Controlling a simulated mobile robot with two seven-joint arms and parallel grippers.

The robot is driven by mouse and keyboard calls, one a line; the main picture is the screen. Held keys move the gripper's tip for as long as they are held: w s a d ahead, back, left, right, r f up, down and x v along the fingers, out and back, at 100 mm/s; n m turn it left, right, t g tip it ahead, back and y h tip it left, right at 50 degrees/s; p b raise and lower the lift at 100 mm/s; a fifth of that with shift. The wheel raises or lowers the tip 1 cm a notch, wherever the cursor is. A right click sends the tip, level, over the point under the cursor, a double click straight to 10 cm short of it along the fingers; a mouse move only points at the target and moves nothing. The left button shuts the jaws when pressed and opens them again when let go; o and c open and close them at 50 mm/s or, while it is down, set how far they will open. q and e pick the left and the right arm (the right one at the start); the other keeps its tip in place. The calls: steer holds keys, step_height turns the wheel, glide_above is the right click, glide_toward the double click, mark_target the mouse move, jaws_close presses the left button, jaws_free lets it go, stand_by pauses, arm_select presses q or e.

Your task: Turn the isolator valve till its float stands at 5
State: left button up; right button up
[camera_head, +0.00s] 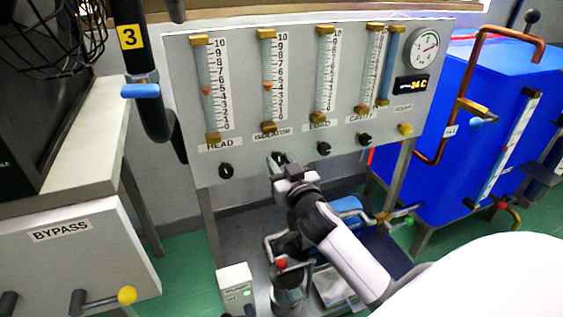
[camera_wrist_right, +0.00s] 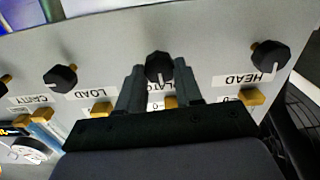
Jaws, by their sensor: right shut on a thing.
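The isolator valve is a black knob (camera_head: 278,158) under the ISOLATOR label on the grey panel. My right gripper (camera_head: 281,162) reaches it from below and is shut on it. In the right wrist view the knob (camera_wrist_right: 159,67) sits between the two fingers (camera_wrist_right: 158,80), its white mark pointing down in the picture. The isolator gauge (camera_head: 267,75) stands above, second from left. Its orange float (camera_head: 267,86) stands at roughly 4, a little below the 5. My left gripper is not in view.
The head knob (camera_head: 226,170) and load knob (camera_head: 324,148) flank the isolator knob closely. A cavity knob (camera_head: 365,139) and round dial (camera_head: 424,48) are farther right. A blue tank (camera_head: 450,110) stands right, a BYPASS box (camera_head: 70,250) left. Pipes lie below the panel.

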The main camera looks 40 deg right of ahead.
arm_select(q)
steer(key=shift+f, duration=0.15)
arm_select(e)
steer(key=o, duration=1)
steer(key=shift+o, duration=0.2)
steer(key=shift+s, duration=0.15)
steer(key=shift+s+a, duration=0.1)
steer(key=shift+s, duration=0.15)
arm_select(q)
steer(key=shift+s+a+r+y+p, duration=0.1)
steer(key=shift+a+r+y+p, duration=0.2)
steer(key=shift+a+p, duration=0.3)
arm_select(e)
steer(key=v, duration=0.6)
steer(key=shift+s, duration=0.2)
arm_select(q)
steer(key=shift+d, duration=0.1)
